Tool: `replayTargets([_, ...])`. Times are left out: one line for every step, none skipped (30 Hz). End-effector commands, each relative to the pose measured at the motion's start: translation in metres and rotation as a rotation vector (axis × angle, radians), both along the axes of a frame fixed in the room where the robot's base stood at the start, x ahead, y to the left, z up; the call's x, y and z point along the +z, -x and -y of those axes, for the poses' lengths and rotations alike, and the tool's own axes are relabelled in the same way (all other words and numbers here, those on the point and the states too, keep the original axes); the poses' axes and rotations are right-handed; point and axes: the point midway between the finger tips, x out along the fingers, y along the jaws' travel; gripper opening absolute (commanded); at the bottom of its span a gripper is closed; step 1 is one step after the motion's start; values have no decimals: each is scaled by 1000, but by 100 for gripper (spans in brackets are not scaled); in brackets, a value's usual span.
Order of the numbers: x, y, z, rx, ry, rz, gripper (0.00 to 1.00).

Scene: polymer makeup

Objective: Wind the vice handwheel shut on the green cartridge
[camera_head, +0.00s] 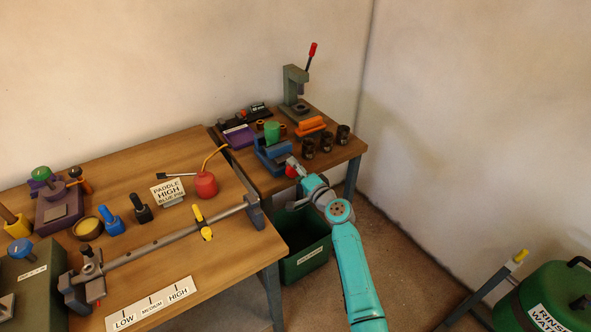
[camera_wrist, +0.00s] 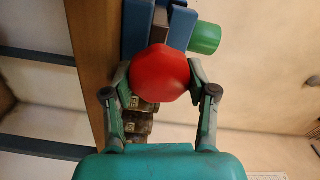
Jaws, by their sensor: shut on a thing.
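The blue vice (camera_head: 277,157) stands at the front edge of the small right-hand bench. The green cartridge (camera_head: 271,131) stands upright at the vice; in the wrist view its green end (camera_wrist: 205,38) sticks out beside the blue vice body (camera_wrist: 180,28). I cannot tell how tightly the jaws bear on it. The red handwheel (camera_wrist: 160,73) is on the vice's near side and also shows in the head view (camera_head: 291,171). My gripper (camera_wrist: 160,78) is shut on the handwheel, one finger on each side of its rim. The vice screw behind the wheel is mostly hidden.
Several dark cups (camera_head: 325,142) and an orange block (camera_head: 311,124) stand right of the vice. A press (camera_head: 294,84) with a red-tipped lever is behind. A green bin (camera_head: 305,260) sits below my arm. The long bench at left holds a red oil can (camera_head: 206,185).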

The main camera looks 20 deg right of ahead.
Motion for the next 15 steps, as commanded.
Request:
replayTargets([-1,0,1,-1,-25,-9,22])
replayTargets([-1,0,1,-1,-39,-13,22])
replayTargets([-1,0,1,-1,-58,-20,22])
replayTargets([-1,0,1,-1,-70,-24,22])
replayTargets([-1,0,1,-1,-83,-28,22])
replayTargets([-1,0,1,-1,-96,-32,22])
replayTargets([-1,0,1,-1,-105,-35,22])
replayTargets([-1,0,1,-1,-114,-38,22])
replayTargets([-1,0,1,-1,-123,-41,22])
replayTargets([-1,0,1,-1,-129,-43,22])
replayTargets([-1,0,1,-1,-135,-45,22])
replayTargets([-1,0,1,-1,-141,-46,22])
replayTargets([-1,0,1,-1,-144,-48,22])
replayTargets([-1,0,1,-1,-147,-49,22])
replayTargets([-1,0,1,-1,-149,-49,22])
